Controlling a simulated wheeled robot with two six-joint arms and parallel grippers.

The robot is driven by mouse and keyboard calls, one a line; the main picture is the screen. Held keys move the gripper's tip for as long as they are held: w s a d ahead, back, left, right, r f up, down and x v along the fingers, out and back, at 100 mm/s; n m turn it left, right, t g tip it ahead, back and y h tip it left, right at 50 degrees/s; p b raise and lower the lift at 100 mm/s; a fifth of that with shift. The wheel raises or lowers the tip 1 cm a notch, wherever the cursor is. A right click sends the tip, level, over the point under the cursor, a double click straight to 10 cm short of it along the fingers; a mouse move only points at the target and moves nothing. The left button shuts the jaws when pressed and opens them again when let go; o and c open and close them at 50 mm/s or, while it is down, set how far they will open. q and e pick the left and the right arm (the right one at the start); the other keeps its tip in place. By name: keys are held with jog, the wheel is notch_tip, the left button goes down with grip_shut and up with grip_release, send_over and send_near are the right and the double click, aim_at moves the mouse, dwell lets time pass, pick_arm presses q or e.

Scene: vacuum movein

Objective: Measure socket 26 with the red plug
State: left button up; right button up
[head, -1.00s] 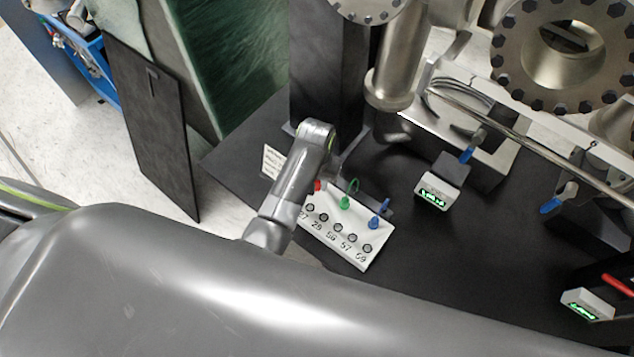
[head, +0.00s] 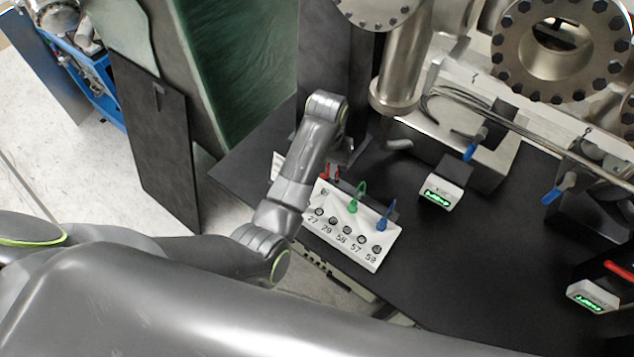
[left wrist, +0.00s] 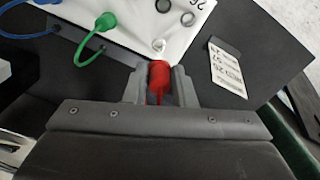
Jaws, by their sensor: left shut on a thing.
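The white socket panel (head: 332,236) carries a row of numbered sockets; 27 and 57 are readable in the head view, and part of a 26 shows at the top of the left wrist view. My left gripper (left wrist: 158,78) is shut on the red plug (left wrist: 159,84), at the panel edge beside a round metal socket (left wrist: 158,45). I cannot tell whether the plug touches the panel. In the head view, red (head: 325,172) shows at the panel's upper-left corner, and my arm hides part of that end. My right gripper is not in view.
A green plug (head: 352,206) with a looped lead and a blue plug (head: 383,223) stand on the panel. A printed card (left wrist: 227,67) lies beside it. A green-lit display box (head: 440,194) and metal vacuum pipes (head: 402,60) stand behind.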

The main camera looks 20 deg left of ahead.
pick_arm(q)
jog(key=s+a, duration=0.1)
jog(key=s+a+f, duration=0.1)
jog(key=s+a, duration=0.1)
jog(key=shift+s+a+f, duration=0.2)
jog(key=shift+s+f, duration=0.05)
jog(key=shift+s, duration=0.05)
jog(key=shift+s+a+f, duration=0.15)
jog(key=shift+s+a, duration=0.05)
jog(key=shift+s, duration=0.1)
grip_shut()
notch_tip(320, 180, down, 2)
jog(key=shift+s+f, duration=0.1)
jog(key=shift+f, duration=1.4)
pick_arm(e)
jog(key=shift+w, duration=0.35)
pick_arm(q)
jog(key=shift+a+f+b, duration=0.1)
jog(key=shift+f+b, duration=0.3)
jog(key=shift+f, duration=0.45)
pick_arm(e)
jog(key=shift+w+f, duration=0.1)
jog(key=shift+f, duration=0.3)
pick_arm(q)
jog(key=o, duration=0.9)
grip_release()
jog(key=shift+r, duration=0.1)
